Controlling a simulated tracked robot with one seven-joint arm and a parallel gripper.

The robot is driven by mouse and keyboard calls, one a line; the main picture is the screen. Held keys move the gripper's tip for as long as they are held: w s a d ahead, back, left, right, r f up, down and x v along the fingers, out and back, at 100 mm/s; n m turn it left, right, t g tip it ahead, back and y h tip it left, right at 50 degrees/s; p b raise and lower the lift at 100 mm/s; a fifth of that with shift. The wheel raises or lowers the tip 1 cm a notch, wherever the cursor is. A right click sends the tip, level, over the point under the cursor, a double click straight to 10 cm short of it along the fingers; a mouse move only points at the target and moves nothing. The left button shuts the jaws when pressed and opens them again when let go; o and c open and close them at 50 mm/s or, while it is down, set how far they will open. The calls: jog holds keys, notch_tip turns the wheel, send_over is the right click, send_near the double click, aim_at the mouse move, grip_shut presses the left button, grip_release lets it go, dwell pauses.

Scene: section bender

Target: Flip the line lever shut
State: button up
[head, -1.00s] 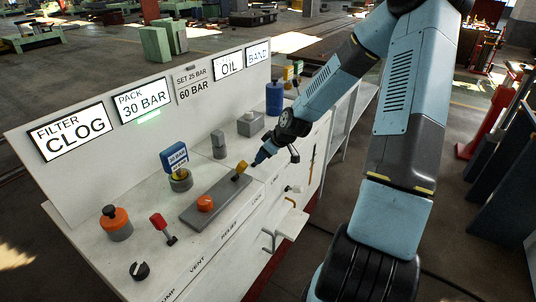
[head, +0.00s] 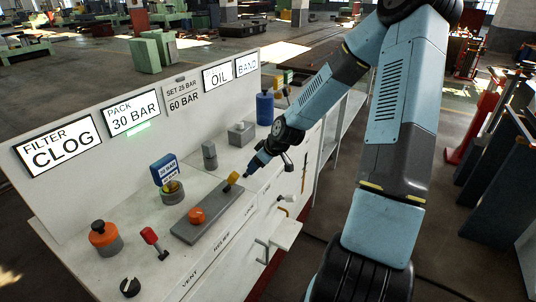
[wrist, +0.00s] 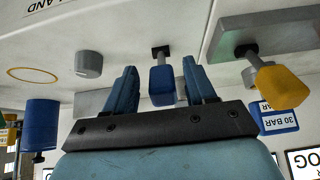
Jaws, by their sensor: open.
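A lever with a blue handle (wrist: 162,85) stands on a small dark base on the panel in the wrist view; I take it for the line lever, though its label is not readable. My gripper (wrist: 160,66) is open, with one blue finger on each side of this handle; I cannot tell whether either touches it. In the head view my gripper (head: 250,171) is low over the panel just right of the yellow lever (head: 233,179), and the blue lever is hidden or merges with it. The yellow lever also shows in the wrist view (wrist: 278,90), to the right.
The grey plate (head: 200,228) carries an orange knob (head: 197,215) and the yellow lever. A red lever (head: 150,236) and an orange-topped knob (head: 104,238) stand left. A blue cylinder (head: 264,107) and grey blocks stand behind. The sign board (head: 135,110) rises along the back.

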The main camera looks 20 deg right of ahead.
jog(key=v, duration=1.2)
jog(key=shift+s+d+r, duration=0.2)
jog(key=shift+d+r, duration=0.05)
jog(key=shift+r, duration=0.05)
dwell(0.5)
